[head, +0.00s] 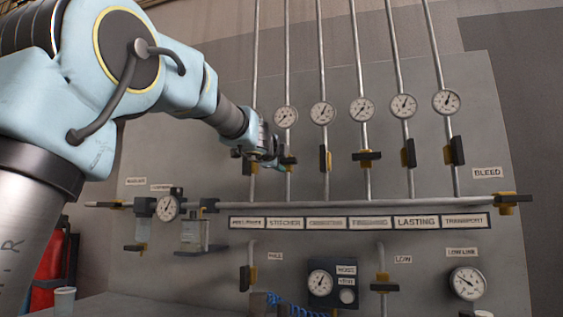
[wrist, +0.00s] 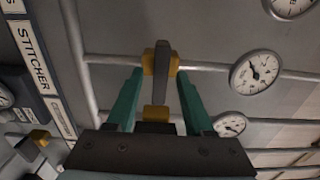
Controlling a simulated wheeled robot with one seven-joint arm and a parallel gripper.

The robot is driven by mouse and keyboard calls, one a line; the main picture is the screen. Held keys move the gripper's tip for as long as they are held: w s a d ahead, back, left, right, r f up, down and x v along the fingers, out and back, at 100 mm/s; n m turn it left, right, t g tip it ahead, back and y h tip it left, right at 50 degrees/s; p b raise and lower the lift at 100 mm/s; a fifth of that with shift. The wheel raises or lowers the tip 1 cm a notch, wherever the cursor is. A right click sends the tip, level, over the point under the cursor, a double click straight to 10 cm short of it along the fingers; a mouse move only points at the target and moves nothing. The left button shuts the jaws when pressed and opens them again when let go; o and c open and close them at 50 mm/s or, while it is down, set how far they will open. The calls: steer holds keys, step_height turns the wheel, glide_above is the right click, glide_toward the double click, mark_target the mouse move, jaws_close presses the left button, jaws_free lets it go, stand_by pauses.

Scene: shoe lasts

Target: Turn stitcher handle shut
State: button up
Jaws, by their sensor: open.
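The stitcher valve (head: 289,160) sits on the second vertical pipe from the left, above the STITCHER label (head: 286,223). In the head view my gripper (head: 270,158) is at this valve and partly hides it. In the wrist view the dark grey handle (wrist: 161,62) lies across its pipe, over a yellow valve body (wrist: 149,62). My gripper (wrist: 160,74) is open, with one teal finger on each side of the handle. Gaps show between the fingers and the handle. The STITCHER label (wrist: 33,60) also shows at the left of the wrist view.
Neighbouring handles stand close on the right: one along its pipe (head: 326,158), one crosswise (head: 367,155). Gauges (head: 285,117) hang above the valves. A horizontal header pipe (head: 350,203) runs below. The wall panel (head: 390,80) is close behind.

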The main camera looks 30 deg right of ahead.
steer(key=b+v, duration=0.1)
steer(key=v, duration=0.9)
steer(key=shift+a+f, duration=0.1)
steer(key=w+a+f+n+g+y, duration=0.2)
steer(key=a+f+n+y, duration=0.25)
steer(key=a+f, duration=0.55)
steer(key=w+a+f+n+g+y, duration=0.1)
steer(key=w+a+f+n+y, duration=0.35)
steer(key=f, duration=1.05)
steer(key=s+a+f+n+g+y, duration=0.1)
steer(key=a+f+n+g+y, duration=0.1)
steer(key=a+f+n, duration=0.65)
steer(key=s+a+f+n+g+y, duration=0.1)
steer(key=s+a+f+n+g, duration=0.25)
steer(key=s+a+f, duration=0.55)
steer(key=s+a+f+n+g, duration=0.4)
steer(key=s+f, duration=0.3)
steer(key=f, duration=0.5)
step_height(320, 180, up, 13)
steer(key=a+p, duration=0.1)
steer(key=p, duration=1.2)
steer(key=shift+s+r+n+t, duration=0.25)
steer(key=shift+s+n+t, duration=0.05)
steer(key=shift+s+t, duration=0.15)
